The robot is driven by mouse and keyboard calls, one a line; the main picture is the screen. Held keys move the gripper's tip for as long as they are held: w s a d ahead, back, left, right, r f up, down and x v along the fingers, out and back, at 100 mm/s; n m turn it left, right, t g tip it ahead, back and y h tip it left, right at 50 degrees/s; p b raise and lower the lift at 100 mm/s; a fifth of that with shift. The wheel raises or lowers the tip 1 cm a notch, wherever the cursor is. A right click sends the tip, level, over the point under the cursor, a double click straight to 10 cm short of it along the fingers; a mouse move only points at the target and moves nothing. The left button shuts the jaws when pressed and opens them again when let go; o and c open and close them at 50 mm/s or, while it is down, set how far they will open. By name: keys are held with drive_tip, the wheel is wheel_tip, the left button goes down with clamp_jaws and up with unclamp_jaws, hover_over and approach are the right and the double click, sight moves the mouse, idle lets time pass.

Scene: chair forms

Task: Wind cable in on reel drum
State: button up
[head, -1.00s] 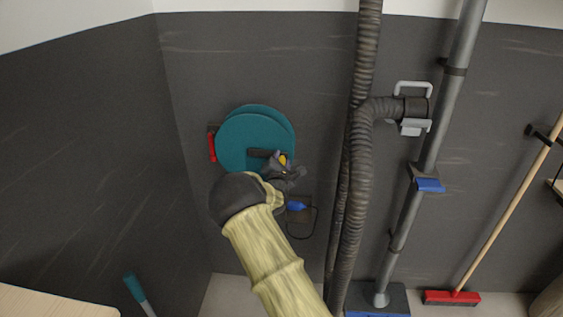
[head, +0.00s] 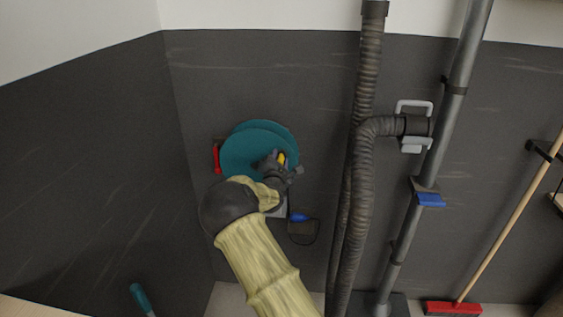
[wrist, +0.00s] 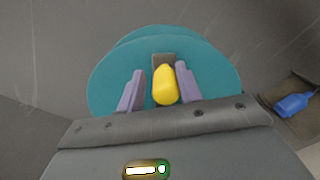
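The teal reel drum (head: 240,152) is mounted on the dark wall in the head view, and its disc fills the middle of the wrist view (wrist: 105,82). A yellow crank knob (wrist: 165,86) stands out in front of the drum on a dark grey crank part (wrist: 163,58). My gripper (wrist: 161,84) has one finger on each side of the knob, with a small gap visible at the left finger. The right finger is very close to the knob; contact there is unclear. A dark cable (head: 317,232) hangs below right of the drum, by a blue plug (head: 299,217).
A red part (head: 216,159) is at the drum's left. A thick ribbed hose (head: 358,210) and a grey pipe (head: 420,175) run down the wall at right. A red broom (head: 453,307) stands farther right. The left wall is bare.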

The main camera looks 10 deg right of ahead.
drive_tip(key=shift+w+a+r+p, duration=0.2)
drive_tip(key=shift+a+r+p, duration=0.3)
drive_tip(key=shift+a+r, duration=0.5)
drive_tip(key=a, duration=0.1)
drive_tip(key=w+a+r+p, duration=0.1)
drive_tip(key=a+r+p, duration=0.1)
drive_tip(key=shift+w+a, duration=0.15)
drive_tip(key=shift+a, duration=0.35)
drive_tip(key=shift+w+a+r, duration=0.1)
drive_tip(key=shift+w+a, duration=0.1)
drive_tip(key=shift+a, duration=0.25)
drive_tip(key=shift+w+a+r, duration=0.1)
drive_tip(key=shift+w+a, duration=0.05)
drive_tip(key=shift+a, duration=0.25)
drive_tip(key=o, duration=0.7)
drive_tip(key=shift+s, duration=0.1)
